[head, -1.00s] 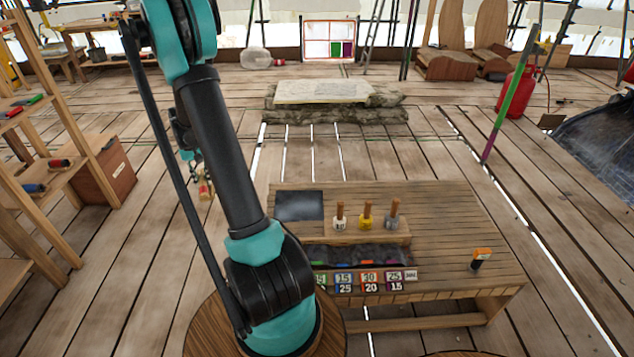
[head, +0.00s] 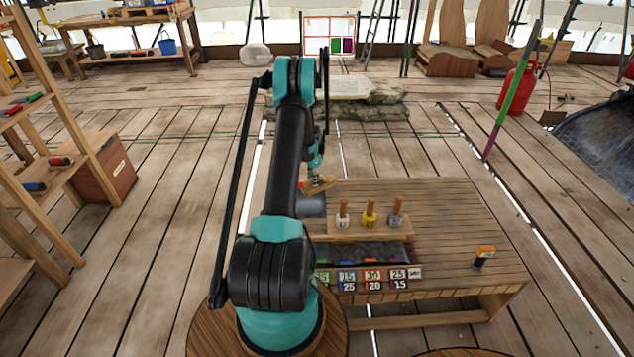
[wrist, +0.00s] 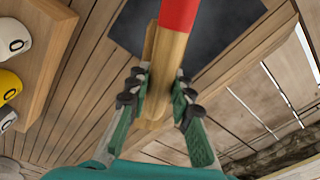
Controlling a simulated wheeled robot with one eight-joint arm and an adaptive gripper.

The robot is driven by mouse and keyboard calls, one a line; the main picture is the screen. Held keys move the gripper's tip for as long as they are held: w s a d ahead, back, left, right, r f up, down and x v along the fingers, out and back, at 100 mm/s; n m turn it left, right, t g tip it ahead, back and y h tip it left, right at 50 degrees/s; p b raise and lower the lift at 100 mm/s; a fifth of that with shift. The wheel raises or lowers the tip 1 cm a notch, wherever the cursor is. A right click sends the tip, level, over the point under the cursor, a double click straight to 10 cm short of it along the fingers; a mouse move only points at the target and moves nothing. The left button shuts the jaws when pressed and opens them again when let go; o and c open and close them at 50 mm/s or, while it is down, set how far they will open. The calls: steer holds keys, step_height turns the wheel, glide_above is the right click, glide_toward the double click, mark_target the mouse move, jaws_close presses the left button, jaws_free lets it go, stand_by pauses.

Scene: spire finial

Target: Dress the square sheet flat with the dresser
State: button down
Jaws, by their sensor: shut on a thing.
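The square sheet is a dark grey flat piece (head: 311,206) at the left back corner of the wooden bench, partly hidden by my arm. In the wrist view the dark sheet (wrist: 225,28) lies beyond the tool. My gripper (head: 317,180) is over the sheet's far side. In the wrist view my gripper (wrist: 160,95) is shut on the dresser (wrist: 163,75), a pale wooden tool with a red part, which overlaps the sheet in the picture. I cannot tell whether the dresser touches the sheet.
The bench (head: 455,225) carries a wooden rack (head: 370,232) with several wooden-handled tools just right of the sheet. Numbered tiles (head: 372,280) line its front, and an orange-topped black item (head: 483,256) stands at the right. The bench's right part is mostly clear.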

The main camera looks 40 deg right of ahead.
mark_target(317, 188)
steer(key=shift+s+d+f, duration=0.35)
steer(key=shift+s+d, duration=0.1)
steer(key=shift+d, duration=0.05)
steer(key=shift+s+d+f+m, duration=0.15)
steer(key=shift+d+f+m, duration=0.15)
steer(key=shift+f, duration=2.25)
steer(key=shift+d+f, duration=0.15)
steer(key=shift+f, duration=1.65)
steer(key=shift+r, duration=2.1)
